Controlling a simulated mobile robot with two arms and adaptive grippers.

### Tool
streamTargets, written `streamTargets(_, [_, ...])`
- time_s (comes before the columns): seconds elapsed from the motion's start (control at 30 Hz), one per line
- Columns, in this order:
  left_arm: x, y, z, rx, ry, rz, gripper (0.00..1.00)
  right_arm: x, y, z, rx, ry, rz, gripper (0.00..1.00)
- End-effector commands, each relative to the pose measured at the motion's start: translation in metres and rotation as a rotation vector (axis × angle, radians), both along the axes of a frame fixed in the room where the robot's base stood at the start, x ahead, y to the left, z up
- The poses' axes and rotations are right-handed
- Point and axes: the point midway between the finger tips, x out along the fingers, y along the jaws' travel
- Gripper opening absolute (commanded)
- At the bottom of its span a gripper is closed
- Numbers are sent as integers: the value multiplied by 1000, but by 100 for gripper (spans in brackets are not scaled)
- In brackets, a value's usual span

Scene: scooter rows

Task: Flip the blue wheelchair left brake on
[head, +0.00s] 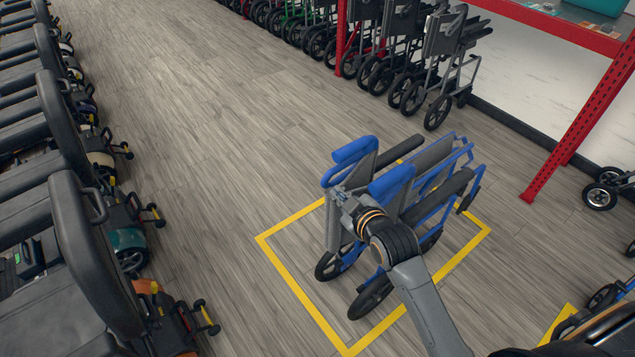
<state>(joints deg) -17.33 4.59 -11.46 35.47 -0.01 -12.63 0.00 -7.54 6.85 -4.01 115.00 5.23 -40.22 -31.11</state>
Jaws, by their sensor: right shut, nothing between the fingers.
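The blue wheelchair (447,192) stands on the floor, inside the yellow taped outline, with blue side frames, blue padded parts at the near end and dark wheels. My right gripper (338,194) reaches in from the lower right and is at the wheelchair's near-left end, between its two blue padded parts. It is shut and holds nothing. I cannot tell whether it touches the frame. The left brake cannot be made out; my gripper and arm cover part of that area. My left gripper is not in view.
A yellow taped outline (292,283) surrounds the wheelchair. Scooters (88,255) line the left side. Folded wheelchairs (425,65) stand along the back by a red rack (583,125). The wood-look floor (200,130) between them is clear.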

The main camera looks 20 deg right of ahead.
Motion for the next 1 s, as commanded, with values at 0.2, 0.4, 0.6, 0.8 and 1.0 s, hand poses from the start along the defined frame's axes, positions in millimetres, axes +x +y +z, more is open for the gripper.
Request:
streamTargets(0.2, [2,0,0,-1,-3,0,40,1,0,2,-2,-6,1,0])
streamTargets(0.4, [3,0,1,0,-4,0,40,5,0,1,0,-6,1,0])
streamTargets(0.6, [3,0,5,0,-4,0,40,28,3,-8,1,-5,1,0])
streamTargets(0.8, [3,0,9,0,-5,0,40,62,7,-23,2,-4,0,0])
streamTargets(1.0, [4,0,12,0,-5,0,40,93,10,-37,1,-4,0,0])
